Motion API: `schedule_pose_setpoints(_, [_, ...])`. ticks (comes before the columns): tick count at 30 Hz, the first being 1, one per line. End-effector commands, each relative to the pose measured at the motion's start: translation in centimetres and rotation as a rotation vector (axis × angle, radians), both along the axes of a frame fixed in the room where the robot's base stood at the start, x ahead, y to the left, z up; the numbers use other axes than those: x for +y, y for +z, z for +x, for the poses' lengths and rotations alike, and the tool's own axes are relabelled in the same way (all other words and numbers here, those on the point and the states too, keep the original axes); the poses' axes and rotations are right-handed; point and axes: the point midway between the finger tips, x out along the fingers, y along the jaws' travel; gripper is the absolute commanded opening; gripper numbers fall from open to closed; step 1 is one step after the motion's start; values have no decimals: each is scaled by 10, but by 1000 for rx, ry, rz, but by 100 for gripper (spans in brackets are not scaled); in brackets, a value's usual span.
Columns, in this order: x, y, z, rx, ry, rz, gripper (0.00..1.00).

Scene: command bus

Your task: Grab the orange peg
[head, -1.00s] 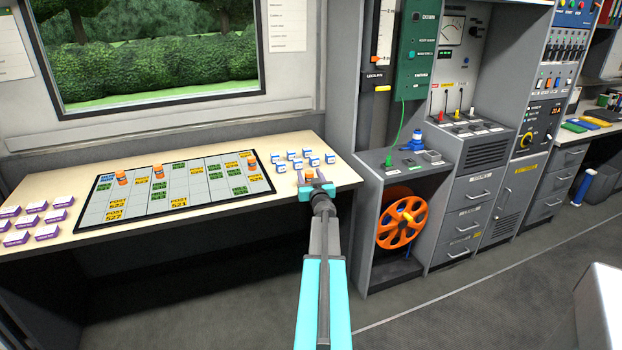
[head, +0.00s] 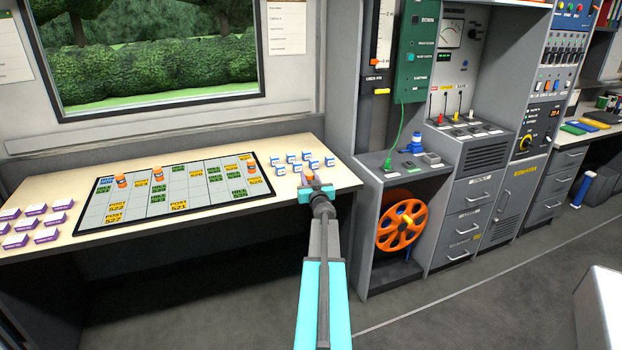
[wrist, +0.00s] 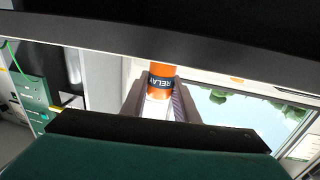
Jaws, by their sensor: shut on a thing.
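An orange peg (head: 308,177) with a dark band is between the fingers of my gripper (head: 314,184), over the right end of the pale table. In the wrist view the orange peg (wrist: 162,78) shows a band reading "RELAY", and the fingers of my gripper (wrist: 158,100) are shut on it from both sides. I cannot tell whether the peg touches the table.
The grid board (head: 130,205) with green and yellow labels lies on the table (head: 240,220). Several blue-and-white blocks (head: 293,158) sit just behind my gripper. Several purple-and-white blocks (head: 47,235) are at the left end. A grey cabinet (head: 376,180) with an orange reel (head: 385,230) stands right of the table.

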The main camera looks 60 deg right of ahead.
Motion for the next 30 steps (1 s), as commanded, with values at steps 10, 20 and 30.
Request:
schedule_pose_setpoints(10, [4, 34, -4, -1, 0, 1, 5])
schedule_pose_setpoints(20, [33, 37, -38, 0, -1, 0, 5])
schedule_pose_setpoints(30, [63, 42, -73, -1, -1, 1, 5])
